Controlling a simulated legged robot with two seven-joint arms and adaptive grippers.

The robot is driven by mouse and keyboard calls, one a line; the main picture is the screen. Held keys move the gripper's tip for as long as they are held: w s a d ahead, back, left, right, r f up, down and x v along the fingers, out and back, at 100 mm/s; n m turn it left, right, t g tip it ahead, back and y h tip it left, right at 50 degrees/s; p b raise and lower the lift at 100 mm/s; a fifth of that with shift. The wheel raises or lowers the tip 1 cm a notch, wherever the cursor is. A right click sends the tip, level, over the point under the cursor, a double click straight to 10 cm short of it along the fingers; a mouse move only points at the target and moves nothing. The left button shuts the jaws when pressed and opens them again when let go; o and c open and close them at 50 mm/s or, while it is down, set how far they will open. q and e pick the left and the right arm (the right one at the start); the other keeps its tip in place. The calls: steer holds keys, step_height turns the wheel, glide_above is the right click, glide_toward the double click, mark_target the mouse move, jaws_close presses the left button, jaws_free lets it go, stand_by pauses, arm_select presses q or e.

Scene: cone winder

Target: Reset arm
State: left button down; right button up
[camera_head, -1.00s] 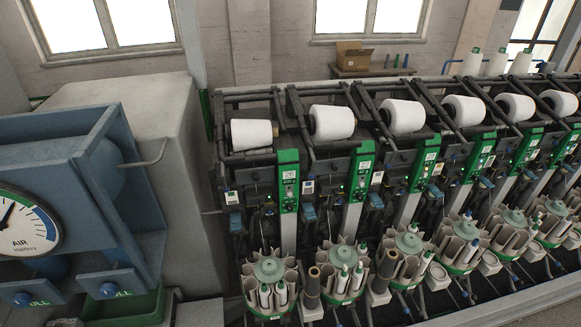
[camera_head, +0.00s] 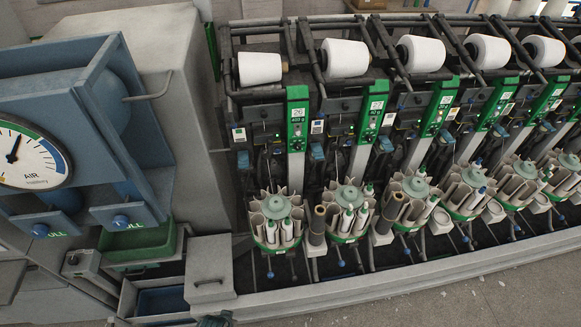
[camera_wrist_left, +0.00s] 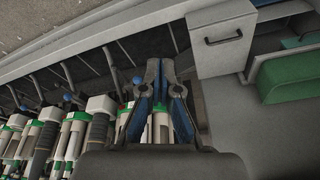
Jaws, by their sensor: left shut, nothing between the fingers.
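My left gripper (camera_wrist_left: 160,68) shows in the left wrist view with its two fingers close together and nothing between them. Bobbin tubes (camera_wrist_left: 75,135) show to the left of and below the fingers, and a grey box with a black handle (camera_wrist_left: 222,40) is to the right. In the head view a small dark piece at the bottom edge may be part of my left arm; I cannot tell. My right gripper is in neither view.
The cone winder's white cones (camera_head: 260,68) sit in a row above round bobbin magazines (camera_head: 276,220). A blue cabinet with an air gauge (camera_head: 30,155) stands at left. A green tray (camera_head: 140,243) and grey drawer box (camera_head: 210,268) are below.

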arm_select(q)
steer(key=s+f+g+b, duration=0.15)
steer(key=s+f, duration=0.25)
steer(key=f, duration=0.9)
steer(key=s+f+b, duration=0.3)
steer(key=f, duration=1)
steer(key=s+a+f+b, duration=0.2)
steer(key=s+a+f, duration=0.1)
steer(key=s+f, duration=1)
steer(key=shift+s+b, duration=0.35)
steer(key=shift+s, duration=0.25)
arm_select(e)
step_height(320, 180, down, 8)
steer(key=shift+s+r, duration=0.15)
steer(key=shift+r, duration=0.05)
arm_select(q)
steer(key=shift+g, duration=0.25)
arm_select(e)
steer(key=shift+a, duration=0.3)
